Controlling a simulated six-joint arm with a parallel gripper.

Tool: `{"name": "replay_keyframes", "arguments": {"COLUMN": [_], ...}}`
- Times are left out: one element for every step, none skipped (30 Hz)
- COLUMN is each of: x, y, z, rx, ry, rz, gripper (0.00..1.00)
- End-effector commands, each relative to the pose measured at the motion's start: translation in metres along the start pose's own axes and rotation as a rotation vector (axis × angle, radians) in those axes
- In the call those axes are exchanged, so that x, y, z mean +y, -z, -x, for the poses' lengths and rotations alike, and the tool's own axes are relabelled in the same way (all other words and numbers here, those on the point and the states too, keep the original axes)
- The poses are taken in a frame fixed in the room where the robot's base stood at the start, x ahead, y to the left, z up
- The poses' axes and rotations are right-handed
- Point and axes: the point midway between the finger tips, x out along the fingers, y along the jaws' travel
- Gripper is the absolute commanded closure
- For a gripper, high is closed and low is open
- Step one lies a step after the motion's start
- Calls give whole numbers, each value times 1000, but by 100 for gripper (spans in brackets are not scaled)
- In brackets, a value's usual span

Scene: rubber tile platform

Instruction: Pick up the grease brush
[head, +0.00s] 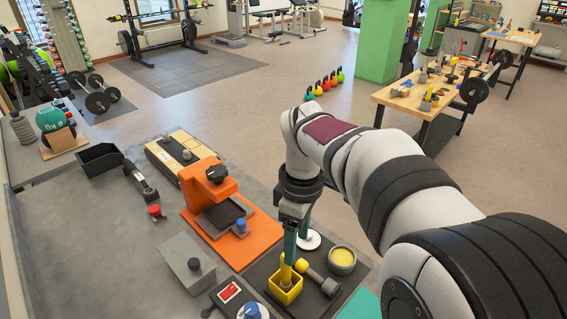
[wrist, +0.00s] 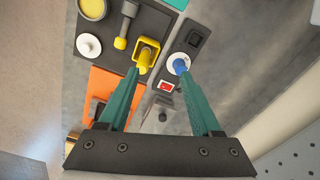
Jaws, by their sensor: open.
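An upright yellow handle (head: 286,272), which looks like the grease brush, stands in a square yellow holder (head: 291,295) on a dark mat (head: 262,277). Its lower end is hidden inside the holder. My gripper (head: 296,240) is open and empty, with its teal fingers pointing down above the holder area. In the wrist view, the yellow handle (wrist: 146,62) shows just beyond the fingertips, nearer the left finger and between the two. I see no contact. A grey tool with a yellow end (head: 318,280) lies beside the holder, and a tin of yellow grease (head: 342,258) stands near it.
A white disc (head: 309,239) lies behind the holder. An orange press (head: 215,205) and a grey block (head: 193,264) stand to the left. Bare grey bench (head: 110,230) lies further left.

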Motion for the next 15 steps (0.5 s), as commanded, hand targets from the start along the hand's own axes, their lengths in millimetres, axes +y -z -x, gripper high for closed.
{"name": "replay_keyframes", "arguments": {"x": [13,20,26,28,30,31,31,30,31,31,31,31,31,31,32], "y": [15,21,27,30,32,32,32,31,31,31,30,30,30,30,30], "z": [-7,-9,-13,-16,-20,-28,-36,-44,-57,-66,-75,-86,-93,-100,-107], "rx": [-10,-14,-18,-21,-22,-24,-23,-24,-24,-23,-24,-23,-23,-23,-22], "ry": [-4,-8,-11,-13,-13,-13,-12,-11,-10,-11,-10,-11,-11,-12,-13], "rz": [123,192,256,288,307,319,319,319,318,317,317,316,316,315,314], "gripper": [34,34,34,34,34,34,34,34,34,34,34,34,34,34,34]}}
